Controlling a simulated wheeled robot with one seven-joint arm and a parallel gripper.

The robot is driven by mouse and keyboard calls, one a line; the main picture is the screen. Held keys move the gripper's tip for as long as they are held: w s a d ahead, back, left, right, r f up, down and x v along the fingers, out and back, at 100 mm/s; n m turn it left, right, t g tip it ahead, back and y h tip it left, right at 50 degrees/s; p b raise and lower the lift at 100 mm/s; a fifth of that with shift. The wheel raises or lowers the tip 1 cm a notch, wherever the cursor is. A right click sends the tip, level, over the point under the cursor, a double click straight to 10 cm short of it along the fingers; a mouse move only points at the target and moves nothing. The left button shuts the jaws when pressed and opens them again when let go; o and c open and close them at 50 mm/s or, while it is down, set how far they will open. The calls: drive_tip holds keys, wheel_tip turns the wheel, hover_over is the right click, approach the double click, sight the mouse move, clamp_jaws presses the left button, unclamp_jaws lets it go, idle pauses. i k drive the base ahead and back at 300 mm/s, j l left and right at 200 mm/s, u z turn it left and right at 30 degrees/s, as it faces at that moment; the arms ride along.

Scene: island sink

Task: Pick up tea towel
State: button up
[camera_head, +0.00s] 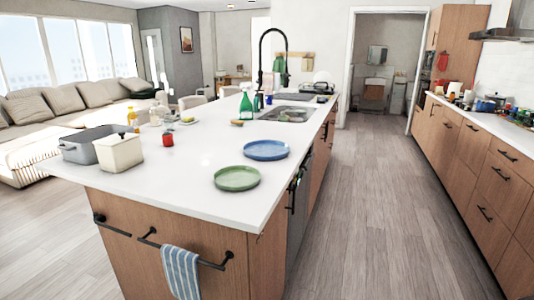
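A blue and white striped tea towel (181,271) hangs over a black rail (186,250) on the near end of the wooden island, in the lower left of the head view. Its lower edge runs near the bottom of the frame. Two small cloths, one green (279,64) and one pale (307,64), hang far off at the back near the doorway; I cannot tell what they are. My gripper is not in view.
The white island top (200,160) holds a green plate (237,178), a blue plate (265,150), a grey bin (80,148), a white box (119,152) and a sink (287,114). Wooden floor (380,210) lies clear between the island and the right-hand cabinets (478,170). A sofa (60,115) stands left.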

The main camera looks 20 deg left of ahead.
sight(179, 265)
drive_tip(key=j+u, duration=0.1)
drive_tip(key=u, duration=1.4)
